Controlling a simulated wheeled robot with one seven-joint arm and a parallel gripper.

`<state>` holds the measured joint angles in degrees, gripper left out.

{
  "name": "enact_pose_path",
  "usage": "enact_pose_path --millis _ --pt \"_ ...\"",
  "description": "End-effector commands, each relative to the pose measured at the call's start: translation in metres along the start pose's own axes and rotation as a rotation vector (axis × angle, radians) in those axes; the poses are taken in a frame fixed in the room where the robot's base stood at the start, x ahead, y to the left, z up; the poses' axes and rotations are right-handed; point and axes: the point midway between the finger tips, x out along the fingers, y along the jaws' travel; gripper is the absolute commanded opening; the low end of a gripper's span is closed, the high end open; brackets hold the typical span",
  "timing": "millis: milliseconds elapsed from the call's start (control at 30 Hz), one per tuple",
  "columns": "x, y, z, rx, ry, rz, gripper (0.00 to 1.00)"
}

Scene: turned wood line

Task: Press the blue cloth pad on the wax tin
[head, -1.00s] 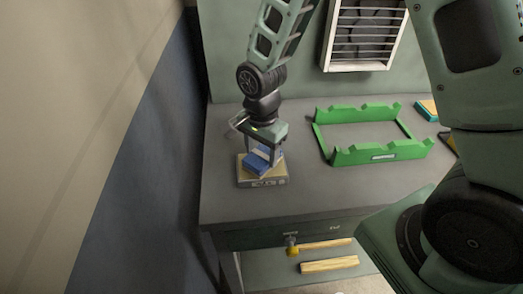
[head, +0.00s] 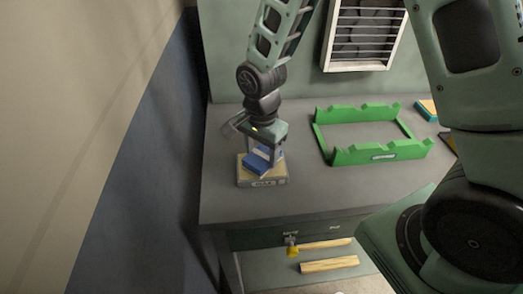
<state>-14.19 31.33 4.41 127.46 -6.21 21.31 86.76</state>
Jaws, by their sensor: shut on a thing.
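The blue cloth pad (head: 257,168) is between the fingers of my gripper (head: 264,157), which points down and is shut on it. The wax tin (head: 268,182) is a low, square, tan and grey tin with a label on its front, on the left part of the bench top. The pad is over the top of the tin and appears to touch it. The gripper's fingers hide part of the pad.
A green notched rack (head: 380,153) stands to the right on the grey bench (head: 320,190). An orange and teal block (head: 427,110) lies at the far right. Wooden pieces (head: 330,265) lie on the shelf below. A vent (head: 364,38) is on the wall.

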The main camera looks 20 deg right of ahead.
Motion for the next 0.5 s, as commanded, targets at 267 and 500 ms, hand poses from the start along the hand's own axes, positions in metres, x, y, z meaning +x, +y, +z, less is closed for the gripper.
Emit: enact_pose_path --millis 267,500 --pt "-0.019 0.001 0.0 -0.002 0.0 0.002 0.39" --pt "-0.038 0.0 0.001 -0.001 0.0 0.002 0.39"
